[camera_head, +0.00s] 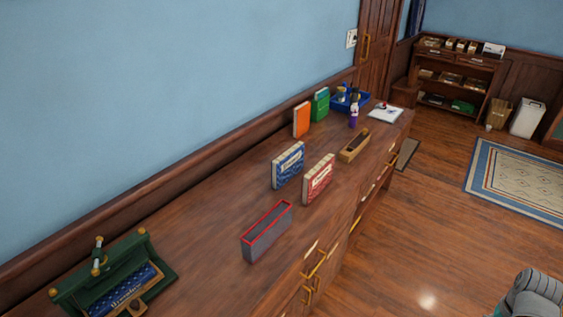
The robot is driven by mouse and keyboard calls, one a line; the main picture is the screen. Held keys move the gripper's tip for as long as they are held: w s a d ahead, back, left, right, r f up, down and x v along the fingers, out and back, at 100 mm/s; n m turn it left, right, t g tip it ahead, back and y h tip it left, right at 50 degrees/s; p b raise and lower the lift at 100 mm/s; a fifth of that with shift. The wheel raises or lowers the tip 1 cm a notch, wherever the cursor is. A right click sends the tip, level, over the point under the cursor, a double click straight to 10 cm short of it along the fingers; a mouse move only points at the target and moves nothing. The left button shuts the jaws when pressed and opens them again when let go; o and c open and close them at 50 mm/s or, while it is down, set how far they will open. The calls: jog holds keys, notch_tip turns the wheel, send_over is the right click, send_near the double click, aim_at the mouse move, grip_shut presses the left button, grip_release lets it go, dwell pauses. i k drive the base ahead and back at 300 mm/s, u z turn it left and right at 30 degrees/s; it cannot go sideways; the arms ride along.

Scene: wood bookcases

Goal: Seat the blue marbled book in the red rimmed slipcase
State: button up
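The blue marbled book (288,166) stands upright on the wooden cabinet top, its cream-labelled face toward me. A red marbled book (318,179) stands upright just to its right, apart from it. The red rimmed slipcase (266,233) is a grey box nearer to me, below both books in the picture. Its open side with the red rim faces up and its inside looks dark and empty.
A green book press (110,280) with blue patterned material stands at the near left. Orange (301,120) and green (320,105) books, a blue tray (350,99), a purple bottle (354,115) and a wooden box (354,146) stand farther back. Bare wood surrounds the slipcase.

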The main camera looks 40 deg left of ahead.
aim_at(257, 240)
jog(key=u, duration=0.25)
jog(key=i, duration=0.65)
jog(key=u, duration=0.8)
jog(key=i, duration=0.5)
jog(key=u, duration=0.25)
jog(key=k, duration=0.85)
jog(key=u, duration=0.15)
jog(key=i, duration=0.8)
